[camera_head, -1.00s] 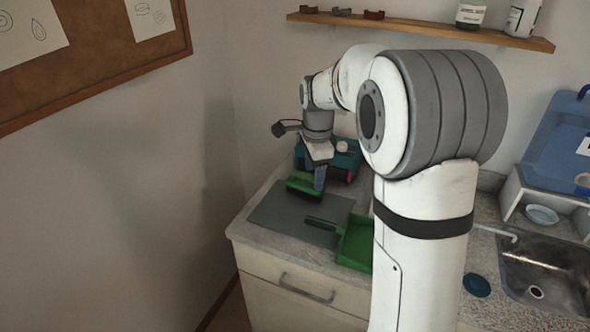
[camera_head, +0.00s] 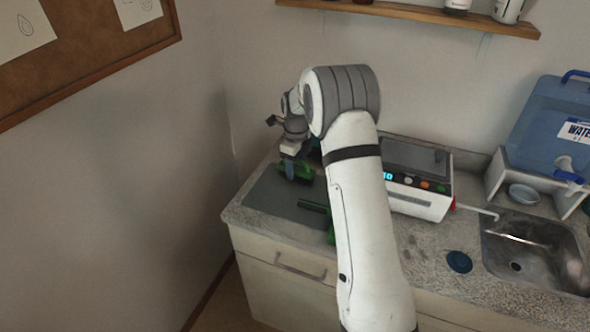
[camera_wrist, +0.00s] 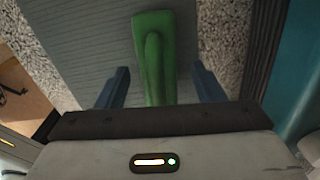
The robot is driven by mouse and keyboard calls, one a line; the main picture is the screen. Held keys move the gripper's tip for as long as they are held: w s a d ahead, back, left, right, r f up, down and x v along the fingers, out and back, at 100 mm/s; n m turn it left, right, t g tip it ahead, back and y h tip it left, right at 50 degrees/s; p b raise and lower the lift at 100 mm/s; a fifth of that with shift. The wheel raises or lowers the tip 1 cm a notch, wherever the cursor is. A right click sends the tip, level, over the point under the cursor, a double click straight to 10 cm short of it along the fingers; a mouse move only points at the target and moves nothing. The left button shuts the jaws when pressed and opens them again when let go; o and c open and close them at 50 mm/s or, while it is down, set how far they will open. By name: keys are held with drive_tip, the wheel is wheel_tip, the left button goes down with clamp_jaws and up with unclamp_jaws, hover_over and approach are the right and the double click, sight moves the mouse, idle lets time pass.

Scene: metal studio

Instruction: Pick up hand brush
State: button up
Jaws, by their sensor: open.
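The green hand brush (camera_head: 304,171) lies on the grey mat (camera_head: 268,201) at the left end of the counter. My gripper (camera_head: 290,171) is over it, pointing down, and partly hides it. In the wrist view the green brush (camera_wrist: 154,40) runs lengthwise between the two blue fingers of my open gripper (camera_wrist: 160,75). A gap shows on each side of the brush, and the fingers look apart from it. Its near end is hidden by the gripper body.
A green dustpan (camera_head: 313,206) lies right of the brush, mostly hidden by my arm. A teal object (camera_wrist: 298,75) stands close at the right in the wrist view. A white device with buttons (camera_head: 420,188), the sink (camera_head: 535,250) and a water container (camera_head: 550,120) are farther right.

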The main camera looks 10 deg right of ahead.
drive_tip(key=shift+f, duration=0.7)
drive_tip(key=shift+c, duration=0.4)
drive_tip(key=c, duration=1)
